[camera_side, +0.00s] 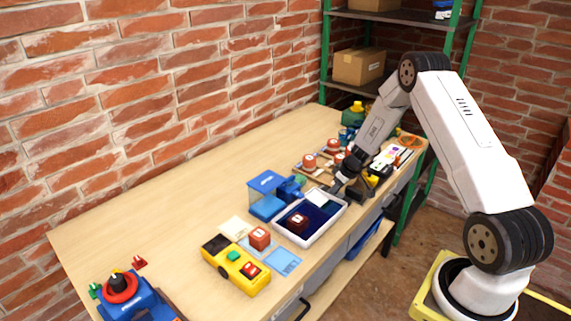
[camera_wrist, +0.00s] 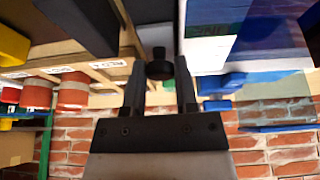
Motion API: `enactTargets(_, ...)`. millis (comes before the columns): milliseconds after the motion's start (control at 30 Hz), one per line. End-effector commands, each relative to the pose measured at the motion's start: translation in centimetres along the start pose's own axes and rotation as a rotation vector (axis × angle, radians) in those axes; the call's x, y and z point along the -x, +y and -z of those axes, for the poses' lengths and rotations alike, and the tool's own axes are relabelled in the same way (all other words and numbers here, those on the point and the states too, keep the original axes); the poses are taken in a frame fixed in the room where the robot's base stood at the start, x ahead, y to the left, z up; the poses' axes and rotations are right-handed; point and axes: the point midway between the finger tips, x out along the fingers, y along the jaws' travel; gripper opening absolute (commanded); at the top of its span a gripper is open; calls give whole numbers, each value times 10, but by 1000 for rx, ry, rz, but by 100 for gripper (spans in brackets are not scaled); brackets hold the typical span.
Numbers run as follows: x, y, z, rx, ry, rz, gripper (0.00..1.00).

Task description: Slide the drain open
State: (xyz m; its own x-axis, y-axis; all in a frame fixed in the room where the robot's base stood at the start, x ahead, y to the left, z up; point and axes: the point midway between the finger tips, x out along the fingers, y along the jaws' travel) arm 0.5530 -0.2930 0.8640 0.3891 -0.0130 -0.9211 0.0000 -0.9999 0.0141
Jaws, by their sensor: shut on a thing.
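My gripper (camera_side: 335,190) is at the right end of a white tray (camera_side: 327,226) with a dark blue inside. In the wrist view its two dark fingers (camera_wrist: 160,85) stand either side of a small black knob (camera_wrist: 160,68) and are shut on it. The knob sits in front of a pale grey strip. The knob is too small to make out in the side view. I cannot tell which part is the drain's slide.
A blue tank and pump (camera_side: 267,190) stand left of the tray. Red round pieces (camera_side: 309,163) on wood lie behind.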

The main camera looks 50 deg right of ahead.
Motion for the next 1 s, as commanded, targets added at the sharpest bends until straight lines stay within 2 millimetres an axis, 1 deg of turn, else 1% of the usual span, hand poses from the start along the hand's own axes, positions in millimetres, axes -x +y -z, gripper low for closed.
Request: enactTargets(1000,9,1,-20,-1,1,-2,0)
